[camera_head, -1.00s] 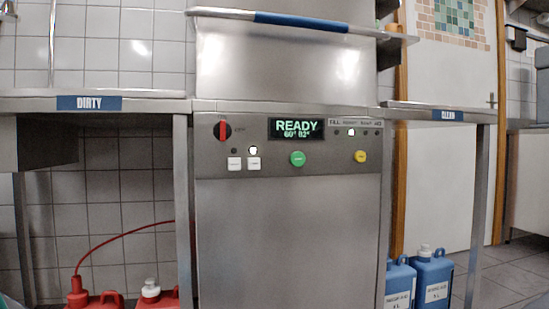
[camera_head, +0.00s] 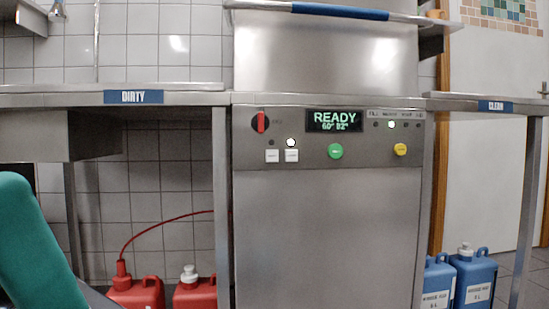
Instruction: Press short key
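The dishwasher's control panel (camera_head: 328,137) faces me in the head view. Two white square keys sit at its left: a left key (camera_head: 272,156) and a right key (camera_head: 292,156). Their labels are too small to read, so I cannot tell which is the short key. The small lamp (camera_head: 291,142) above the right key is lit, and the one (camera_head: 271,142) above the left key is dark. The display (camera_head: 334,121) reads READY with two temperatures. Neither gripper is in view, and nothing touches the keys.
A red rotary switch (camera_head: 261,122), a green button (camera_head: 335,151) and a yellow button (camera_head: 401,150) share the panel. Steel tables with DIRTY (camera_head: 133,97) and CLEAN (camera_head: 495,106) signs flank the machine. Red (camera_head: 136,292) and blue canisters (camera_head: 473,280) stand below them.

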